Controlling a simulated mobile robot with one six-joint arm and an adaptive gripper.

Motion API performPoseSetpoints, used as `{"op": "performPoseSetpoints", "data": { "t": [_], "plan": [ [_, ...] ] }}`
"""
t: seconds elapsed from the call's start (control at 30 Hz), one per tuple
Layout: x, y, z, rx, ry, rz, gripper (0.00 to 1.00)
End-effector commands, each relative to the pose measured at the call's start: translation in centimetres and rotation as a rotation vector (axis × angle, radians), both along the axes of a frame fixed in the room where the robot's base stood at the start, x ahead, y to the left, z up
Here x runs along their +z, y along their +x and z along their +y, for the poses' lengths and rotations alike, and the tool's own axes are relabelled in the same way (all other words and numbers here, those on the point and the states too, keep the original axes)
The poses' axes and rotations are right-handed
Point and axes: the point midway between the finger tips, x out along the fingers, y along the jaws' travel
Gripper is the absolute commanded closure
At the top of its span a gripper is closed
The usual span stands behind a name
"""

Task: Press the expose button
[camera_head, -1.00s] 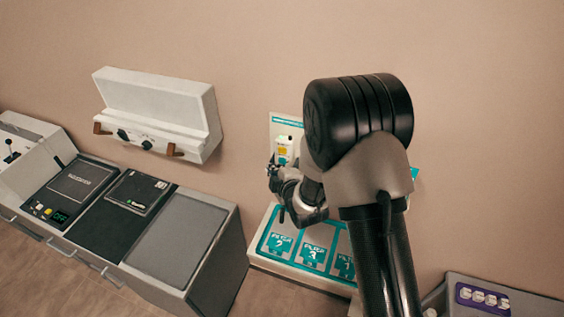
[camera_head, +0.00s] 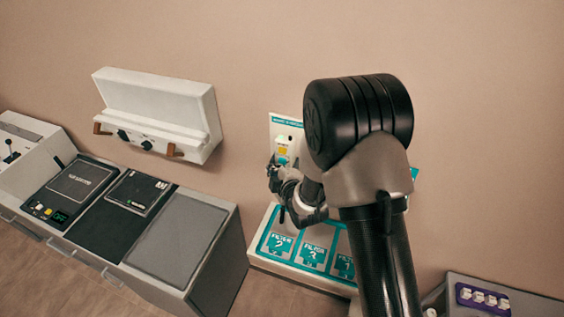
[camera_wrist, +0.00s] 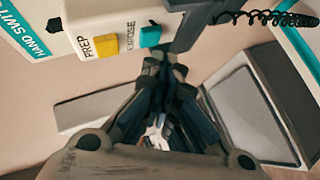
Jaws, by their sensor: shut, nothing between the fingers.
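The hand switch is a cream box (camera_wrist: 98,18) at the top of the wrist view, with a yellow PREP button (camera_wrist: 105,45) and a teal EXPOSE button (camera_wrist: 150,36) side by side. In the head view the hand switch (camera_head: 282,141) is against its wall panel, left of my arm. My gripper (camera_wrist: 166,62) is shut and empty. Its fingertips are just below the teal button in the wrist view; I cannot tell whether they touch it. In the head view my gripper (camera_head: 272,167) is beside the lower part of the switch, partly hidden by my wrist.
A dark grey part (camera_wrist: 192,22) and a black coiled cord (camera_wrist: 265,17) are close to the switch. A tray of teal filter slots (camera_head: 312,253) lies below. A white wall box (camera_head: 155,115) and a console (camera_head: 180,240) stand to the left.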

Motion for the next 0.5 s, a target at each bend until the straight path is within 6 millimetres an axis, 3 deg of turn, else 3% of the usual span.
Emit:
{"op": "performPoseSetpoints", "data": {
  "t": [0.5],
  "plan": [
    [0.02, 0.82, -0.3, 0.0, -0.001, 0.0, 1.0]
  ]
}}
